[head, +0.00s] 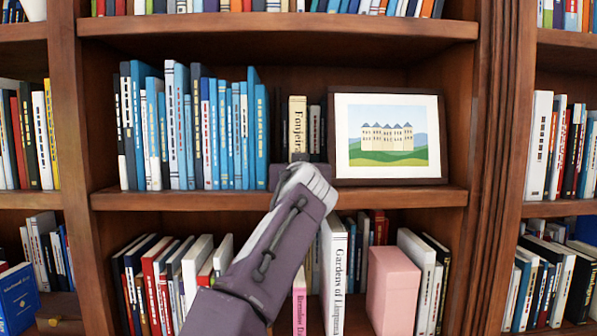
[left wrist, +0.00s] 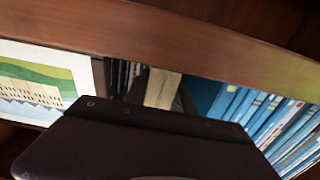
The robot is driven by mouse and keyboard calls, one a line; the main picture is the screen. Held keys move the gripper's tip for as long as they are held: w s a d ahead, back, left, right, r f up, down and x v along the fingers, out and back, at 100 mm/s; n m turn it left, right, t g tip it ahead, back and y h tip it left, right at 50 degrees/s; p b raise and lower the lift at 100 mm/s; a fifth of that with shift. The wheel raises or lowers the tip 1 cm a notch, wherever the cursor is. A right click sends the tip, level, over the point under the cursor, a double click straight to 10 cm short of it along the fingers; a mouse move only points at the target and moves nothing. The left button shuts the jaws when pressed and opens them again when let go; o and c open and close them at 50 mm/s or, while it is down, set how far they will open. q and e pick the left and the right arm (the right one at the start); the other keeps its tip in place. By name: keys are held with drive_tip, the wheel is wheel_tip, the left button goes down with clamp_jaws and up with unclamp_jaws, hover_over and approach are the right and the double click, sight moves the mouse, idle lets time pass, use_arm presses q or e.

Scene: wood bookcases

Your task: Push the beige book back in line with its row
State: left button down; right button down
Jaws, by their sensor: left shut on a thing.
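The beige book (head: 297,124), with dark lettering on its spine, stands upright on the middle shelf between blue books and the framed picture. It also shows in the left wrist view (left wrist: 161,88), upside down. My left gripper (head: 299,166) is at the lower part of its spine, shut on it. My right gripper is in neither view.
A row of blue and white books (head: 195,125) stands left of the beige book. Thin dark books (head: 314,130) and a framed castle picture (head: 389,137) stand to its right. The shelf edge (head: 400,198) runs below, and a pink box (head: 393,288) sits on the lower shelf.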

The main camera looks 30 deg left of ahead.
use_arm(q)
drive_tip(key=shift+s+d+r, duration=0.15)
drive_tip(key=shift+s, duration=0.35)
drive_tip(key=shift+s+d+r, duration=0.1)
drive_tip(key=shift+s, duration=0.35)
drive_tip(key=c, duration=1.2)
unclamp_jaws()
drive_tip(key=shift+w, duration=0.15)
drive_tip(key=shift+o, duration=1.2)
drive_tip(key=shift+w+a+f, duration=0.2)
drive_tip(key=shift+w, duration=0.1)
drive_tip(key=shift+w+a+f, duration=0.1)
drive_tip(key=shift+w, duration=0.25)
drive_tip(key=b+v, duration=0.4)
drive_tip(key=v, duration=0.5)
drive_tip(key=shift+b, duration=0.3)
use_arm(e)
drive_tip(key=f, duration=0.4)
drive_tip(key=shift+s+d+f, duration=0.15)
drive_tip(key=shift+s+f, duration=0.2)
